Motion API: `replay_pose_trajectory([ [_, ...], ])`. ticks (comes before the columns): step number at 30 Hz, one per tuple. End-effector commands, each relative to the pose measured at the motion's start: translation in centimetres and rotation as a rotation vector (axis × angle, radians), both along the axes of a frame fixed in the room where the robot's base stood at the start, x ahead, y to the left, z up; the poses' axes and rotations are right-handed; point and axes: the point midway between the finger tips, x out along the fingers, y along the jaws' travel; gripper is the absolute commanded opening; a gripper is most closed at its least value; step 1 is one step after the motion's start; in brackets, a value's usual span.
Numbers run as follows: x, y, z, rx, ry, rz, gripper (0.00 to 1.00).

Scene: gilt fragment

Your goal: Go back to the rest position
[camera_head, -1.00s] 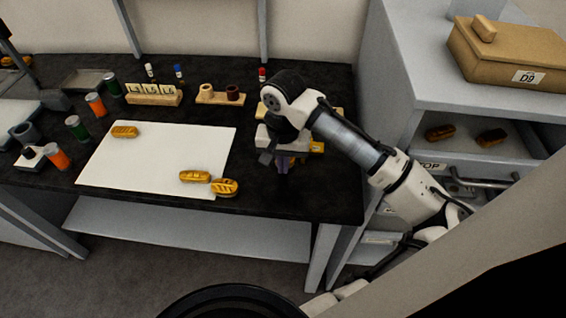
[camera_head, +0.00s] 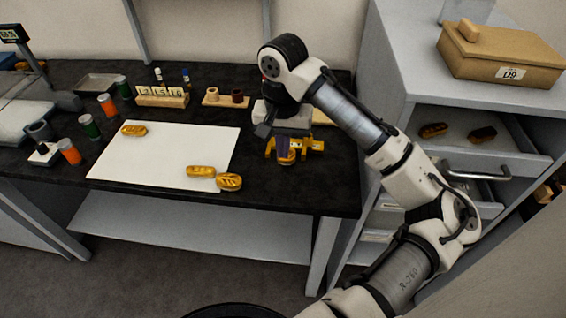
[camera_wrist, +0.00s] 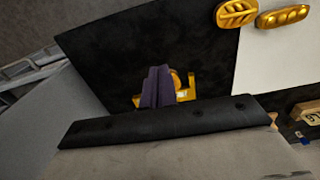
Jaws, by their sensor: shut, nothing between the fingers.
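My gripper (camera_head: 284,146) is above the right part of the black table (camera_head: 335,185) in the head view, its fingers pointing down. In the wrist view its purple-grey fingers (camera_wrist: 157,87) are together with nothing visible between them. A yellow holder (camera_head: 314,145) with a gold piece stands on the table behind and beneath the fingers. The holder also shows in the wrist view (camera_wrist: 185,93), partly hidden by the fingers. I cannot tell the exact gap between the fingers and the holder.
A white sheet (camera_head: 160,158) bears several gold fragments, one (camera_head: 229,182) at its right corner. Wooden racks (camera_head: 161,97) and jars stand behind and left. Right is a cabinet with an open drawer (camera_head: 483,153) holding two fragments, and a D9 box (camera_head: 500,55) on top.

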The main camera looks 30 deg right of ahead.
Motion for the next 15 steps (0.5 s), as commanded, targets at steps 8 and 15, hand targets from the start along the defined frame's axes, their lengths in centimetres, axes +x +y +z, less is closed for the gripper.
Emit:
replay_pose_trajectory([
  [8, 0.0, 0.0, 1.6, 0.0, -0.001, 0.001, 0.0],
  [15, 2.9, 3.3, 1.4, 0.021, -0.098, 0.097, 0.0],
])
